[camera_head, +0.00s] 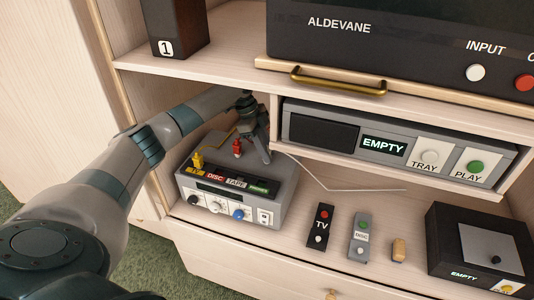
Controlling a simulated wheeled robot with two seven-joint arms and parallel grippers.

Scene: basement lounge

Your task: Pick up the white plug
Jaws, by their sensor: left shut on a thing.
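My left gripper (265,155) reaches down at the back right of the grey switch box (279,197). It is shut, and a thin white cable (306,170) runs up to its fingertips from the shelf. The white plug itself is hidden by the fingers, but the cable points to it being in their grip. A yellow plug (197,161) and a red plug (237,148) stand upright in the top of the box, above the TV and DISC labels. My right gripper is not in view.
A player (399,143) reading EMPTY sits in a bay right of the gripper. The upper shelf edge (220,80) is close above the arm.

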